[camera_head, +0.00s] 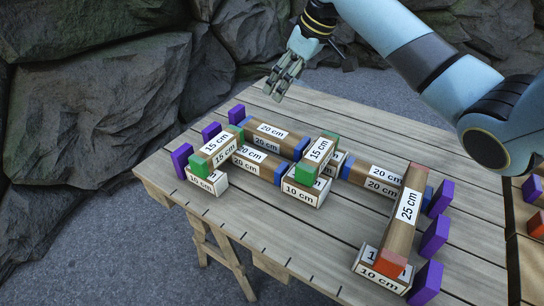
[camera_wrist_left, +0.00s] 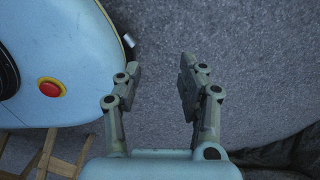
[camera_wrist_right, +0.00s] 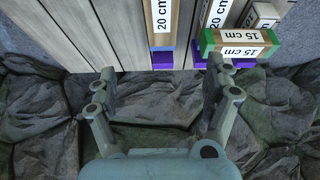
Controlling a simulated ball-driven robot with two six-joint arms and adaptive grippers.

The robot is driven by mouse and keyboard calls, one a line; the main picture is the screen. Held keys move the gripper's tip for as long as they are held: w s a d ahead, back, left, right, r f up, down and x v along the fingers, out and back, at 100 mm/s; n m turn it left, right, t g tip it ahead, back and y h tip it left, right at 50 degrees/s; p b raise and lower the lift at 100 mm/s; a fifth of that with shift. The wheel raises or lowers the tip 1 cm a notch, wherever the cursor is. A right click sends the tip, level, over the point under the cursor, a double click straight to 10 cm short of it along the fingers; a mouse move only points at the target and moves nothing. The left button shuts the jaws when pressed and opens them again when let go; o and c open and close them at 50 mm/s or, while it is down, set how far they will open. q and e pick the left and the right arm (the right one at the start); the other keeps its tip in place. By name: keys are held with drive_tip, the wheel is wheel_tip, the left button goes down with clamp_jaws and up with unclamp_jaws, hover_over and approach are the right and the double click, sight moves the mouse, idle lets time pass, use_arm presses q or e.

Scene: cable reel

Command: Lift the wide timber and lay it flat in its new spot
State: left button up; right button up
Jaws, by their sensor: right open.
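Several labelled timbers lie on a plank table (camera_head: 300,245). A 25 cm timber with red-orange ends (camera_head: 407,208) spans the right side, its near end on a 10 cm block (camera_head: 381,271). Two 15 cm timbers with green ends, one at left (camera_head: 216,145) and one in the middle (camera_head: 319,151), rest on lower pieces. 20 cm timbers with blue ends (camera_head: 271,131) lie between. Which one counts as wide, I cannot tell. My right gripper (camera_head: 282,88) is open and empty above the table's far edge; it also shows in the right wrist view (camera_wrist_right: 160,85). My left gripper (camera_wrist_left: 159,78) is open and empty over grey ground.
Upright purple blocks (camera_head: 181,160) stand at the left and right ends (camera_head: 434,236) of the layout. Rock walls (camera_head: 90,90) rise behind and at left. A second table (camera_head: 530,245) with blocks stands at far right. The front planks are clear.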

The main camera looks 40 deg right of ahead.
drive_tip(key=b, duration=0.3)
approach(274, 132)
drive_tip(key=shift+w, duration=0.3)
drive_tip(key=shift+w+f+b, duration=0.1)
drive_tip(key=shift+f+b, duration=0.2)
drive_tip(key=shift+f, duration=0.45)
drive_tip(key=b+x, duration=0.1)
drive_tip(key=x, duration=0.3)
drive_tip(key=shift+a, duration=0.1)
drive_tip(key=shift+w+f+b, duration=0.15)
drive_tip(key=shift+f+b, duration=0.2)
drive_tip(key=shift+w+a+f, duration=0.1)
drive_tip(key=shift+f, duration=0.25)
drive_tip(key=b+x, duration=0.2)
drive_tip(key=x, duration=0.2)
drive_tip(key=shift+f+b, duration=0.2)
drive_tip(key=shift+b, duration=0.1)
use_arm(q)
wheel_tip(274, 132, down, 8)
drive_tip(key=a, duration=0.1)
drive_tip(key=shift+w+a, duration=0.35)
use_arm(e)
drive_tip(key=shift+r, duration=0.15)
use_arm(q)
drive_tip(key=shift+s+f, duration=0.1)
drive_tip(key=shift+f, duration=0.05)
use_arm(e)
drive_tip(key=c, duration=1.4)
